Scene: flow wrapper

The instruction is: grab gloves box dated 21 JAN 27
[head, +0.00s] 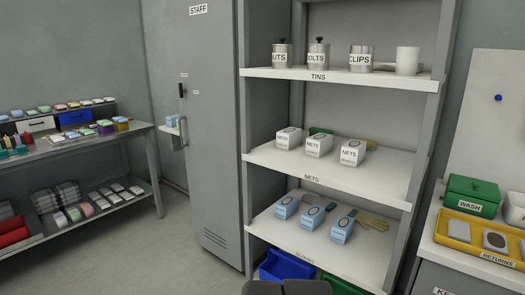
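Three light-blue boxes stand in a row on the lower shelf, whose front edge is labelled GLOVES: a left box (286,206), a middle box (312,216) and a right box (342,229). Each has a dark oval on its upper face and a white label low on its front. The dates on the labels are too small to read, so I cannot tell which one is 21 JAN 27. Only a dark part of my own body shows at the bottom edge, in front of the shelving. No gripper fingers show.
The nets shelf (265,153) above holds white boxes; the tins shelf (400,79) is higher. Yellow gloves (373,221) lie behind the right gloves box. A blue bin (285,265) is below. A grey locker (210,130) stands left, a counter with a yellow returns tray (455,243) right.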

